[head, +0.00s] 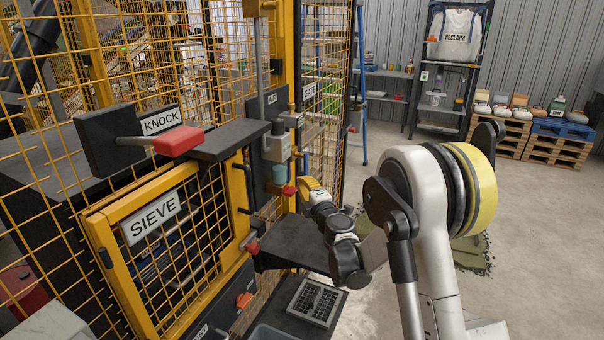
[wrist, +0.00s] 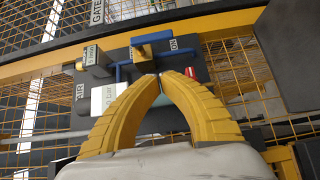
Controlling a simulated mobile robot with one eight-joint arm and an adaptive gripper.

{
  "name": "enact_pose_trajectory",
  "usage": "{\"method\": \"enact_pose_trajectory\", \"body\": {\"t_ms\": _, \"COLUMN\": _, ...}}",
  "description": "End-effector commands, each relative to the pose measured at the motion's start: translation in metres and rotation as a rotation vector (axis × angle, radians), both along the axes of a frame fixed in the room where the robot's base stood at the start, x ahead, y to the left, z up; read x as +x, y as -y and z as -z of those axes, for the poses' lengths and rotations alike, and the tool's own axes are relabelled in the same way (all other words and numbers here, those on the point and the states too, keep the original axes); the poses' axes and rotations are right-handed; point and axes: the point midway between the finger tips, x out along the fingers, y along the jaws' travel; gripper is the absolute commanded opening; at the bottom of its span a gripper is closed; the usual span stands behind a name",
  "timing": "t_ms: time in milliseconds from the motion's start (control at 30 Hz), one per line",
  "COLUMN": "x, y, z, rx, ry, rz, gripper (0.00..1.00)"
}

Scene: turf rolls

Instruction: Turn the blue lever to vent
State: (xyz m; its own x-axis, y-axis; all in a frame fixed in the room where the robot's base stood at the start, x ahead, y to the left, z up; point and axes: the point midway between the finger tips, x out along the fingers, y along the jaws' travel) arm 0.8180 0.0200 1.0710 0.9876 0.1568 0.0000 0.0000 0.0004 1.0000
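In the wrist view, a dark valve panel (wrist: 195,55) carries blue bar-like parts around a brass-coloured block; the blue lever (wrist: 152,37) appears to be the bar along the top, beside an ON label. A lower blue part is partly behind my fingertips. My gripper (wrist: 160,78) has yellow ribbed fingers whose tips come together just below the brass block. I see nothing clearly held between them, and contact with the blue parts cannot be told. In the head view, my gripper (head: 308,186) is low at the right of the AIR panel (head: 262,150); the lever is not clear there.
A red-padded KNOCK handle (head: 178,140) and a yellow-framed SIEVE door (head: 150,222) are at left. A dark shelf (head: 290,240) lies below my gripper. Yellow mesh fencing surrounds the machine. Open concrete floor (head: 540,230) is at right, with shelving and pallets behind.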

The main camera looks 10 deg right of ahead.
Motion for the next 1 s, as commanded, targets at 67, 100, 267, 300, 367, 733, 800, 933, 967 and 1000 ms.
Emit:
{"method": "enact_pose_trajectory", "body": {"t_ms": 67, "x": 0.018, "y": -0.003, "z": 0.003, "rx": 0.000, "ry": 0.000, "rz": -0.001, "gripper": 0.00}}
{"method": "enact_pose_trajectory", "body": {"t_ms": 100, "x": 0.027, "y": -0.005, "z": 0.003, "rx": 0.000, "ry": 0.000, "rz": -0.001, "gripper": 0.00}}
{"method": "enact_pose_trajectory", "body": {"t_ms": 267, "x": 0.058, "y": -0.008, "z": 0.003, "rx": 0.000, "ry": 0.000, "rz": 0.001, "gripper": 0.00}}
{"method": "enact_pose_trajectory", "body": {"t_ms": 300, "x": 0.063, "y": -0.002, "z": 0.003, "rx": 0.000, "ry": 0.000, "rz": 0.002, "gripper": 0.00}}
{"method": "enact_pose_trajectory", "body": {"t_ms": 367, "x": 0.070, "y": 0.004, "z": 0.002, "rx": 0.000, "ry": 0.000, "rz": 0.002, "gripper": 0.00}}
{"method": "enact_pose_trajectory", "body": {"t_ms": 733, "x": 0.086, "y": 0.015, "z": 0.000, "rx": 0.000, "ry": 0.000, "rz": 0.000, "gripper": 0.00}}
{"method": "enact_pose_trajectory", "body": {"t_ms": 800, "x": 0.086, "y": 0.015, "z": 0.000, "rx": 0.000, "ry": 0.000, "rz": 0.000, "gripper": 0.00}}
{"method": "enact_pose_trajectory", "body": {"t_ms": 933, "x": 0.085, "y": 0.015, "z": 0.000, "rx": 0.000, "ry": 0.000, "rz": 0.000, "gripper": 0.00}}
{"method": "enact_pose_trajectory", "body": {"t_ms": 967, "x": 0.085, "y": 0.015, "z": 0.000, "rx": 0.000, "ry": 0.000, "rz": 0.000, "gripper": 0.00}}
{"method": "enact_pose_trajectory", "body": {"t_ms": 1000, "x": 0.085, "y": 0.015, "z": 0.000, "rx": 0.000, "ry": 0.000, "rz": 0.000, "gripper": 0.00}}
